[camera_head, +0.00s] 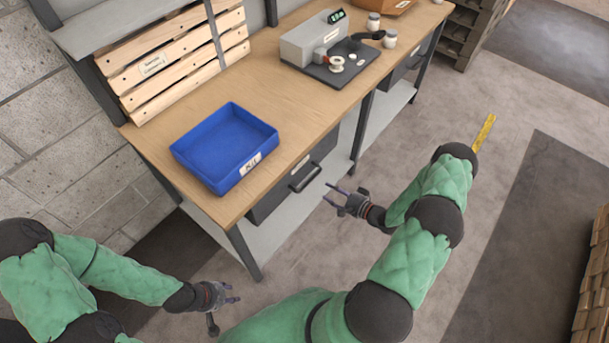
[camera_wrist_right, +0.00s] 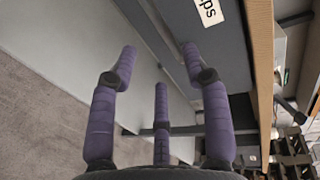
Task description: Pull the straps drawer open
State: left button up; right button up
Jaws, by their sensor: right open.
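The straps drawer (camera_head: 278,197) is a dark grey drawer under the near part of the bench, with a black bar handle (camera_head: 306,178) on its front. It looks closed. In the right wrist view its grey front (camera_wrist_right: 228,50) carries a white label (camera_wrist_right: 209,11), of which only the end "ps" shows. My right gripper (camera_head: 333,194) is open and empty, a short way to the right of the handle, its fingers pointing at the drawer. In the right wrist view its fingers (camera_wrist_right: 161,75) are spread, holding nothing. My left gripper (camera_head: 228,308) is open and empty, low near the bench's front leg.
The wooden bench (camera_head: 270,98) holds a blue tray (camera_head: 222,175) labelled "KIT", a grey machine (camera_head: 310,40) on a dark base, and small jars. A second drawer (camera_head: 405,62) sits farther along. A grey lower shelf (camera_head: 285,222) runs below.

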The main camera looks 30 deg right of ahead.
aim_at(310, 180)
jog(key=b+x, duration=0.2)
jog(key=x, duration=0.8)
jog(key=shift+w+a, duration=0.1)
jog(key=shift+w, duration=0.1)
grip_shut()
